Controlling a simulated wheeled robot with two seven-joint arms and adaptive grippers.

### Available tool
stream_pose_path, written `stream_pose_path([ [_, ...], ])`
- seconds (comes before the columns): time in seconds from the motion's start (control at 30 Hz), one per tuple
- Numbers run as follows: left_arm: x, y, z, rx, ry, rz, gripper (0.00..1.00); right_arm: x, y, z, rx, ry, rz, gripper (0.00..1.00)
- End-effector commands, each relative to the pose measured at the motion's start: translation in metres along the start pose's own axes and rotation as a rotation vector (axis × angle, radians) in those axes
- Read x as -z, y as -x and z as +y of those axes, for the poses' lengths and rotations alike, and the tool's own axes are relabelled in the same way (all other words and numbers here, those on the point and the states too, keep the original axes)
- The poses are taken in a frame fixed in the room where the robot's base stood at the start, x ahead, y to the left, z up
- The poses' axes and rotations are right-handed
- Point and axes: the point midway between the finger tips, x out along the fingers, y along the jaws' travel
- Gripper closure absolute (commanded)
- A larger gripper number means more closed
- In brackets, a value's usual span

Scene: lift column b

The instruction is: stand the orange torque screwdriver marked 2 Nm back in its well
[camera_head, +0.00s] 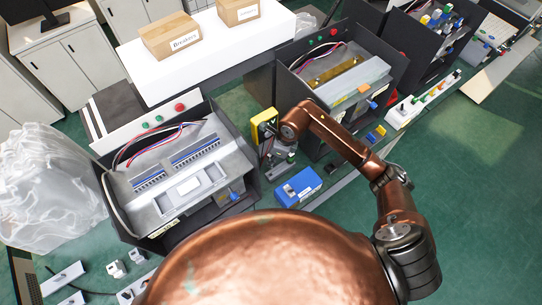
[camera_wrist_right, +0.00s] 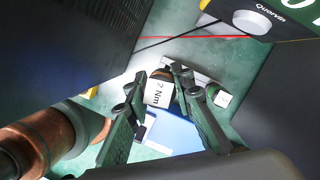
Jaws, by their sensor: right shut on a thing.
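The torque screwdriver (camera_wrist_right: 157,92) shows in the right wrist view, with a white band reading "2 Nm" and a brownish-orange part above it. My right gripper (camera_wrist_right: 155,82) is shut on it, one finger on each side. In the head view this gripper (camera_head: 278,162) is below the copper arm, in the gap between two dark enclosures; the screwdriver is hard to make out there. A blue block (camera_head: 297,187) lies just right of and below the gripper; a blue surface (camera_wrist_right: 172,132) shows beyond the fingers in the wrist view. I cannot make out the well. My left gripper is not in view.
A yellow box (camera_head: 262,126) stands close to the gripper. Open dark enclosures with wiring stand left (camera_head: 180,170) and right (camera_head: 345,75). A white strip with coloured parts (camera_head: 424,101) lies at right. Green floor (camera_head: 460,190) is clear at lower right.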

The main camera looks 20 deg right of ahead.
Motion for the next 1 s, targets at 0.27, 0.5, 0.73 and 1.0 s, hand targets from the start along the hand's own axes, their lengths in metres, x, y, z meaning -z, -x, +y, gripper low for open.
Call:
stream_pose_path([
  [0.27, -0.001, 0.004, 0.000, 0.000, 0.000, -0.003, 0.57, -0.002, -0.006, -0.005, 0.054, -0.200, -0.001, 1.00],
  [0.5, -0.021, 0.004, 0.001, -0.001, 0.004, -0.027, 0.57, -0.002, -0.006, -0.005, 0.055, -0.202, 0.000, 1.00],
  [0.73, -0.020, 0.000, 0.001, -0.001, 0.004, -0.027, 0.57, -0.002, -0.007, -0.006, 0.058, -0.202, -0.004, 1.00],
  [1.0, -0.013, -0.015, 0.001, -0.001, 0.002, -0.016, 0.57, 0.002, -0.025, -0.005, 0.055, -0.203, -0.005, 1.00],
])
